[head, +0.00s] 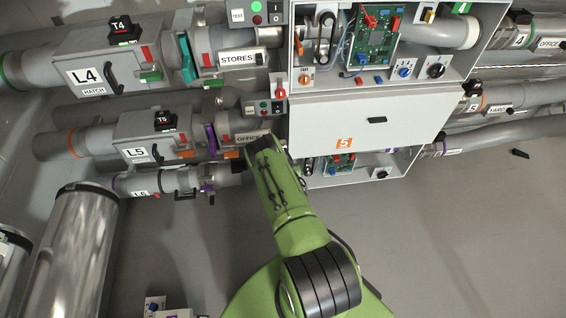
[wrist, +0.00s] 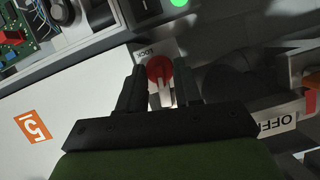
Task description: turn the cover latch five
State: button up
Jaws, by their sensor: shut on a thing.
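Cover five (head: 370,115) is a white panel with an orange "5" label (head: 344,143). It lies flat over its box, and it also shows at the left of the wrist view (wrist: 65,105). The cover latch (wrist: 160,68) is a red round knob with a pale bar, beside a small "LOCK" label, at the edge of the cover. My gripper (wrist: 160,95) has its dark fingers on either side of the latch and is shut on it. In the head view my gripper (head: 258,142) hides the latch.
An open box with a green circuit board (head: 373,45) stands above the cover, another board (head: 340,163) below it. Another red latch (head: 280,88) is at the upper left. The "OFFICE" label (wrist: 277,124) and pipe lie close beside my gripper. Floor is clear at lower right.

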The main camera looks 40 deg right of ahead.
jog(key=shift+a+n+g+h+b, duration=0.1)
jog(key=shift+n+g+h+b, duration=0.3)
jog(key=shift+n, duration=0.3)
jog(key=o, duration=1)
jog(key=shift+o, duration=0.2)
jog(key=p+v, duration=0.6)
jog(key=v, duration=0.9)
jog(key=shift+s+a, duration=0.25)
jog(key=shift+s, duration=0.05)
jog(key=shift+r, duration=0.1)
